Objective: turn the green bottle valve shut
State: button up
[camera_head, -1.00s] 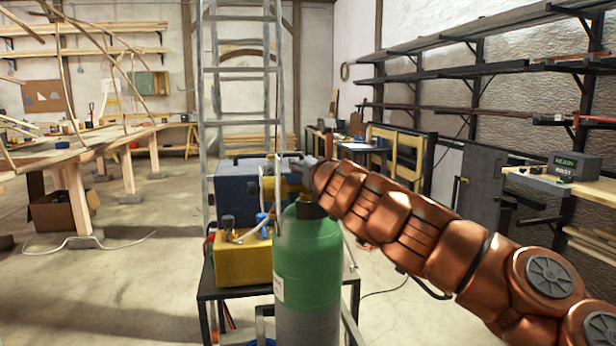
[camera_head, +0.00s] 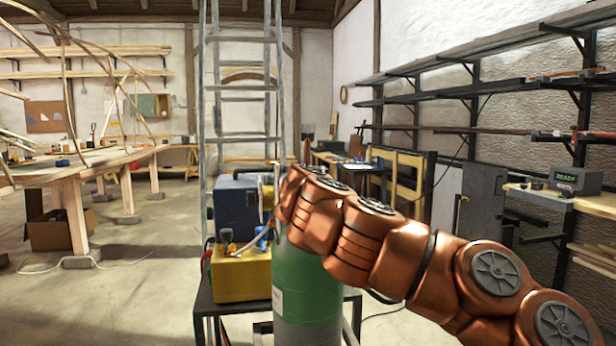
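The green bottle (camera_head: 300,285) stands upright in front of a dark cart, green above and grey at the bottom. Its top and valve are hidden behind my copper-coloured arm. My arm reaches in from the lower right and ends over the bottle's top. My gripper's fingers are hidden behind the arm's last links, so I cannot tell whether they are open or touch the valve.
A dark cart (camera_head: 204,309) carries a yellow box (camera_head: 240,275) and a blue unit (camera_head: 235,206) left of the bottle. A metal ladder (camera_head: 204,120) stands behind. A workbench (camera_head: 90,165) is at left, shelves (camera_head: 440,88) at right. Floor at left is mostly clear.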

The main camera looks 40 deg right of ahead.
jog(key=shift+m+g+h, duration=0.3)
jog(key=shift+h, duration=0.1)
jog(key=o, duration=1.2)
jog(key=shift+r, duration=0.15)
notch_tip(320, 180, up, 9)
jog(key=shift+f, duration=0.1)
jog(key=shift+r, duration=0.45)
jog(key=shift+r, duration=0.1)
